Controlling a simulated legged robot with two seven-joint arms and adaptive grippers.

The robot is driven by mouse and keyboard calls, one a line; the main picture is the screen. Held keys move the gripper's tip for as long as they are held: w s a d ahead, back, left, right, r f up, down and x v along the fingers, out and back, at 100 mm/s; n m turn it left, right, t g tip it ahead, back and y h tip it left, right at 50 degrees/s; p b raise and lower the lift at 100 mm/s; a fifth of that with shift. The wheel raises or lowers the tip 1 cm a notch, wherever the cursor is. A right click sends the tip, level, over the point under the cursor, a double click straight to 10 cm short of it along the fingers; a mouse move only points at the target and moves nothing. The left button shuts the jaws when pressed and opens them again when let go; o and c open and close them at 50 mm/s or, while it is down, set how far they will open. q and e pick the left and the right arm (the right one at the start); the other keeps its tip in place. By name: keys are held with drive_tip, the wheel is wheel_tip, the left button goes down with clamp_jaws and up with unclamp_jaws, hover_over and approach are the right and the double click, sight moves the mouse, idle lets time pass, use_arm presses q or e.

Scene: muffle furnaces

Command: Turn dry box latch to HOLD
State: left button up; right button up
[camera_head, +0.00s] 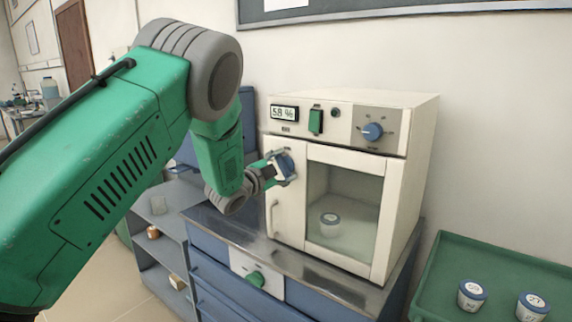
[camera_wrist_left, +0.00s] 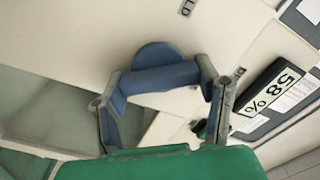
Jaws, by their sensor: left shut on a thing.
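The dry box (camera_head: 290,210) is a cream cabinet with a glass door pane and a display reading 58 %. Its blue latch (camera_head: 285,163) sits at the upper left of the door front. My left gripper (camera_head: 276,171) is shut on the latch and partly hides it. In the left wrist view, the latch (camera_wrist_left: 157,54) shows as a round blue disc with a bar across it, and the fingers of my gripper (camera_wrist_left: 163,82) are at the two ends of the bar. Lettering ending in "LD" is above it, partly cut off. My right gripper is out of view.
A blue knob (camera_head: 372,131) and a green switch (camera_head: 316,121) are on the top panel. A lidded jar (camera_head: 330,222) stands behind the glass. The box stands on a blue drawer cabinet (camera_head: 222,275). A green tray (camera_head: 440,270) with jars is at right, grey shelves (camera_head: 150,255) at left.

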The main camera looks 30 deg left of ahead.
use_arm(q)
drive_tip(key=n, duration=0.2)
drive_tip(key=n+p, duration=0.1)
drive_tip(key=n, duration=0.2)
drive_tip(key=shift+s+a+f+n, duration=0.2)
drive_tip(key=shift+a+f+n, duration=0.05)
drive_tip(key=shift+f+n, duration=0.15)
drive_tip(key=n+p, duration=0.1)
drive_tip(key=n, duration=0.3)
drive_tip(key=shift+f+n, duration=0.1)
drive_tip(key=shift+n, duration=0.3)
drive_tip(key=shift+d, duration=0.1)
drive_tip(key=o, duration=0.9)
drive_tip(key=shift+o, duration=1.3)
drive_tip(key=shift+w+n, duration=0.1)
drive_tip(key=shift+n, duration=0.2)
drive_tip(key=shift+w, duration=0.2)
drive_tip(key=shift+s+a+r, duration=0.2)
drive_tip(key=shift+s, duration=0.35)
drive_tip(key=s, duration=1)
drive_tip(key=shift+s+a+f, duration=0.3)
drive_tip(key=shift+s+a, duration=0.1)
drive_tip(key=shift+a, duration=0.05)
